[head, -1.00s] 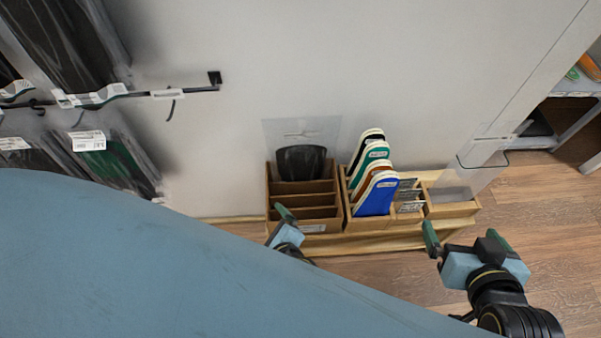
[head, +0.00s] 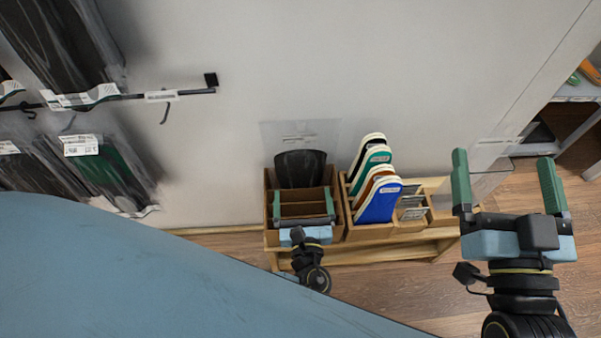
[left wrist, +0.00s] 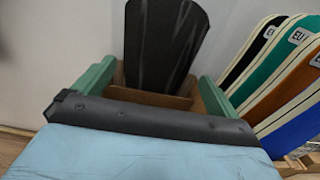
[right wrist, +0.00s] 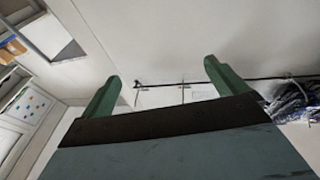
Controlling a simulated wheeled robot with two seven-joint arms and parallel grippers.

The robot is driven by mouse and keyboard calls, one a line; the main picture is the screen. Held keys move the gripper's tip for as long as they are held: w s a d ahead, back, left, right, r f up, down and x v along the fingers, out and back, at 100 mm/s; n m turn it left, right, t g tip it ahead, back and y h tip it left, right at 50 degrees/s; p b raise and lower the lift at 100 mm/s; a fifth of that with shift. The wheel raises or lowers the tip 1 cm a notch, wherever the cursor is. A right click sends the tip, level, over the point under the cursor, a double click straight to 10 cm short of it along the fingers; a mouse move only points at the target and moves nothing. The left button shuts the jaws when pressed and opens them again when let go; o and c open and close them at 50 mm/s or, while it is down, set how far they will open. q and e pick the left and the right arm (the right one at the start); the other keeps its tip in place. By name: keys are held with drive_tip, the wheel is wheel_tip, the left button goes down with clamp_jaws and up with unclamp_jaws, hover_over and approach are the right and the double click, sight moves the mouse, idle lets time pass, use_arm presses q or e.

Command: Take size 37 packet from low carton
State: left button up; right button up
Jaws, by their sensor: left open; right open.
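The low brown carton (head: 270,238) with cross dividers stands at the left end of a low wooden bench. One dark packet (head: 300,168) in clear film stands upright in its back slot. Its header label is too small to read a size. My left gripper (head: 302,194) is open over the carton, one finger near each side, in front of the packet. In the left wrist view the packet (left wrist: 160,45) rises beyond and between the open fingers, not touching them as far as I can tell. My right gripper (head: 503,158) is open and empty, right of the bench.
Several coloured insoles (head: 378,203) stand in a box right beside the carton. A smaller box with grey cards (head: 412,205) follows. Hanging packets (head: 110,170) on a wall hook are at left. A blue surface (head: 150,270) fills the lower left. Floor at right is clear.

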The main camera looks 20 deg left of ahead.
sight(301, 175)
use_arm(q)
drive_tip(key=b+x, duration=0.2)
drive_tip(key=x, duration=0.3)
drive_tip(key=shift+w+f, duration=0.15)
drive_tip(key=shift+w+a, duration=0.2)
drive_tip(key=shift+w, duration=0.1)
use_arm(e)
drive_tip(key=s+r+t, duration=0.1)
drive_tip(key=r+t+y, duration=0.1)
drive_tip(key=r+t, duration=0.1)
drive_tip(key=s+r+t, duration=0.1)
drive_tip(key=r+t, duration=0.1)
drive_tip(key=shift+s, duration=0.3)
drive_tip(key=shift+r, duration=0.1)
use_arm(q)
drive_tip(key=c, duration=1.1)
